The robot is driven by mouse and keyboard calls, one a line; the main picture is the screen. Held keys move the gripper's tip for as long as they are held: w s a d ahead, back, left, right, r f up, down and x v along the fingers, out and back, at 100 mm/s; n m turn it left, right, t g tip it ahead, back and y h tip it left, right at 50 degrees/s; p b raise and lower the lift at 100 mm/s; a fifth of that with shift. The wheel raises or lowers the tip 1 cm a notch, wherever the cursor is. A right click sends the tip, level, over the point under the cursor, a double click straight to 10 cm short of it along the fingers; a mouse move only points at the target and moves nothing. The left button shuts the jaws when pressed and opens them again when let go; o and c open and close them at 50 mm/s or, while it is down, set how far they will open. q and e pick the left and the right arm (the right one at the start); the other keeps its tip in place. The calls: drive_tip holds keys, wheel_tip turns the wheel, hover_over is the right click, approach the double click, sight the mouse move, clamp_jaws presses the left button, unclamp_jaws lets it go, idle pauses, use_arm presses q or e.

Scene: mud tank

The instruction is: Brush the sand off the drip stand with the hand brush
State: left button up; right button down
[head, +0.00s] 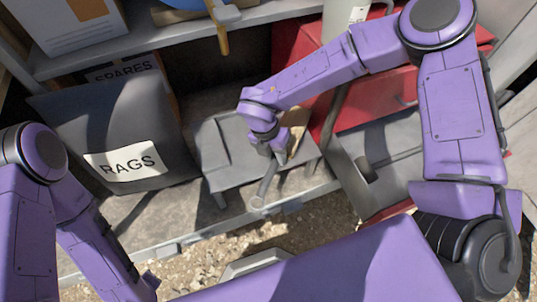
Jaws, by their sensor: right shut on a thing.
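The drip stand (237,178) is a low grey stand on the worn shelf floor, in the middle of the head view. My right gripper (279,154) is over its right half, pointing down, and is shut on what looks like the hand brush (265,186). A grey handle with a rounded end sticks out from the gripper toward the front edge. The brush head is hidden by the gripper and wrist. A tan patch (297,121) shows just behind the gripper; I cannot tell whether it is sand or part of the brush. My left gripper is out of view.
A dark bin labelled RAGS (128,165) stands left of the stand, with a SPARES box (122,70) behind it. A red cabinet (375,98) and a grey tray-like part (385,155) are at the right. A shelf (140,42) overhangs the back. Gravelly ground lies in front.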

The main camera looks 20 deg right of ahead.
sight(262, 170)
drive_tip(key=shift+d+r, duration=0.1)
drive_tip(key=shift+d, duration=0.75)
drive_tip(key=shift+p, duration=0.3)
drive_tip(key=shift+a+f, duration=0.2)
drive_tip(key=shift+a, duration=1.25)
drive_tip(key=shift+a+b, duration=0.5)
drive_tip(key=shift+a, duration=1.5)
drive_tip(key=shift+s+a+r, duration=0.15)
drive_tip(key=shift+a, duration=1.9)
drive_tip(key=shift+r, duration=0.15)
